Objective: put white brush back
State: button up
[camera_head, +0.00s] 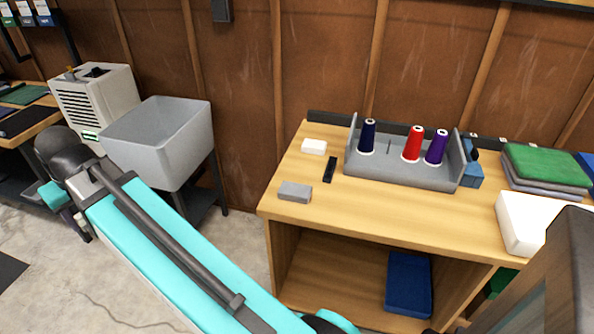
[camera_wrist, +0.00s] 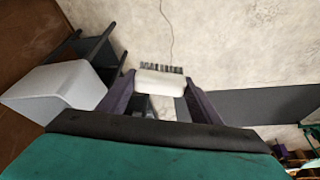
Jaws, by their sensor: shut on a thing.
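The white brush (camera_wrist: 161,84) shows in the wrist view, a white block with a row of dark bristles on its far side. My gripper (camera_wrist: 160,92) is shut on it, with one dark purple finger on each side. Bare concrete floor lies beyond the brush. In the head view my arm reaches to the left, near the grey tub; the brush cannot be made out there, and the fingers are mostly hidden by the arm.
The wooden bench (camera_head: 360,205) carries a grey spool rack (camera_head: 405,174), a small white block (camera_head: 314,147), a grey block (camera_head: 295,192) and a black bar (camera_head: 329,169). A grey tub (camera_head: 155,140) on dark legs stands left, also in the wrist view (camera_wrist: 58,92).

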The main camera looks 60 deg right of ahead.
jog(key=shift+d, duration=0.1)
jog(key=s+d+f+n+p, duration=0.1)
jog(key=s+d, duration=0.3)
jog(key=d, duration=0.6)
jog(key=s+d+f+p, duration=0.15)
jog(key=s+d, duration=0.25)
jog(key=d, duration=0.7)
jog(key=s+d+f+n, duration=0.1)
jog(key=s+d+f, duration=0.15)
jog(key=d, duration=0.75)
jog(key=shift+n+y, duration=0.7)
jog(key=shift+n, duration=0.1)
jog(key=s+d+p, duration=0.1)
jog(key=s+d, duration=0.5)
jog(key=s, duration=0.3)
jog(key=s+d+f, duration=0.1)
jog(key=s+d, duration=0.6)
jog(key=s, duration=0.2)
jog(key=s+d+f+p, duration=0.1)
jog(key=s+d, duration=0.5)
jog(key=s, duration=0.4)
jog(key=shift+d+f+p, duration=0.15)
jog(key=shift+d+p, duration=0.05)
jog(key=shift+p, duration=0.1)
jog(key=shift+w, duration=0.1)
